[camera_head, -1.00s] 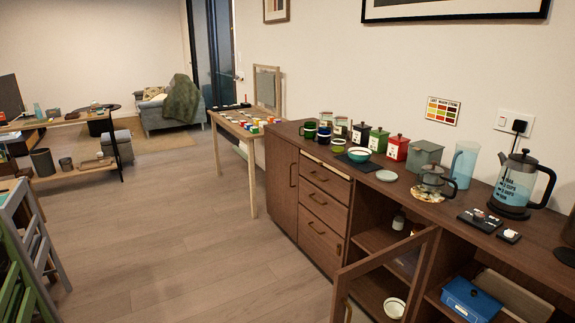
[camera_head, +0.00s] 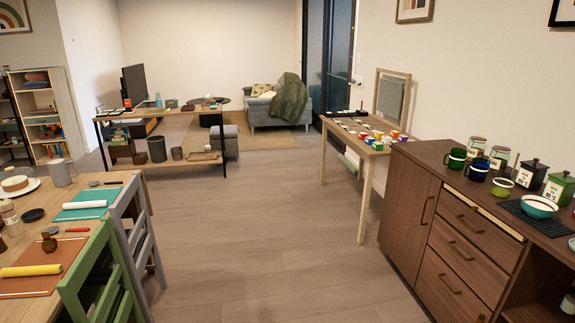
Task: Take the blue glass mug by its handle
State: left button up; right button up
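The mug that looks blue (camera_head: 476,171) stands on top of the brown sideboard (camera_head: 425,155) at the right. It is small and dark with a pale band or label, and at this size I cannot tell its handle clearly. A dark green mug (camera_head: 456,160) stands just behind and left of it. A lighter green mug (camera_head: 502,187) stands in front and right of it. Neither of my grippers shows in the head view.
A teal bowl (camera_head: 539,207) on a dark mat and lidded canisters (camera_head: 531,174) stand right of the mugs. A wooden table (camera_head: 361,146) with small colourful items adjoins the sideboard. Green (camera_head: 95,270) and grey chairs stand by a dining table at left. The middle floor is clear.

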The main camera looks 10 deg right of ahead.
aim_at(479, 167)
jog(key=i+z, duration=0.5)
jog(key=i, duration=0.15)
jog(key=i+j+z, duration=0.25)
jog(key=i+z, duration=0.25)
jog(key=i, duration=0.1)
